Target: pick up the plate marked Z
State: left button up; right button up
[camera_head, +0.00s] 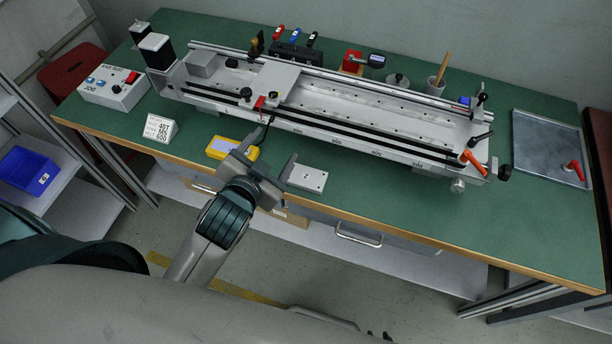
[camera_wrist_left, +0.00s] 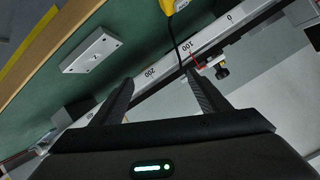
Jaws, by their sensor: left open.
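The plate marked Z (camera_head: 307,178) is a small pale grey block with dark holes, lying flat near the bench's front edge. In the left wrist view the plate (camera_wrist_left: 92,52) lies on the green top at upper left, with a small dark mark on its face. My left gripper (camera_head: 268,153) is open and empty, just left of the plate in the head view and apart from it. In the left wrist view its two fingers (camera_wrist_left: 160,79) point toward the gantry's scale, with the plate outside them. My right gripper is not in view.
A long gantry rail (camera_head: 330,110) with a number scale runs behind the plate. A yellow device (camera_head: 219,149) with a black cable lies left of my gripper. The green bench top (camera_head: 400,195) is clear right of the plate.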

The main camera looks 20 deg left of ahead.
pick_arm(q)
jog(key=w+d+r+m+t+h, duration=0.2)
jog(key=d+r+m+t, duration=0.1)
jog(key=r, duration=0.4)
jog(key=w+d+r+m+t+h, duration=0.2)
jog(key=d+r+m+h, duration=0.1)
jog(key=r, duration=0.4)
jog(key=w+d+r+m+t+h, duration=0.2)
jog(key=d+r+m+t, duration=0.1)
jog(key=r, duration=0.4)
jog(key=s+d+r+m+g+h, duration=0.55)
jog(key=d+r+m+h, duration=0.35)
jog(key=m+h, duration=0.55)
jog(key=s+d+f+m+g+h, duration=0.2)
jog(key=s+d+m+g, duration=0.55)
jog(key=m+g, duration=0.85)
notch_tip(320, 180, down, 13)
jog(key=s+m+g+y, duration=0.1)
jog(key=m+g+y, duration=0.3)
jog(key=m+y, duration=0.6)
jog(key=w+a+f+t+y, duration=0.2)
jog(key=w+a+y, duration=0.3)
jog(key=a, duration=0.5)
jog(key=w+a+f+t+y, duration=0.2)
jog(key=w+a+f+y, duration=0.2)
jog(key=a, duration=0.5)
jog(key=w+y, duration=0.1)
jog(key=y, duration=0.1)
jog(key=shift+a+y, duration=0.35)
jog(key=shift+a, duration=0.05)
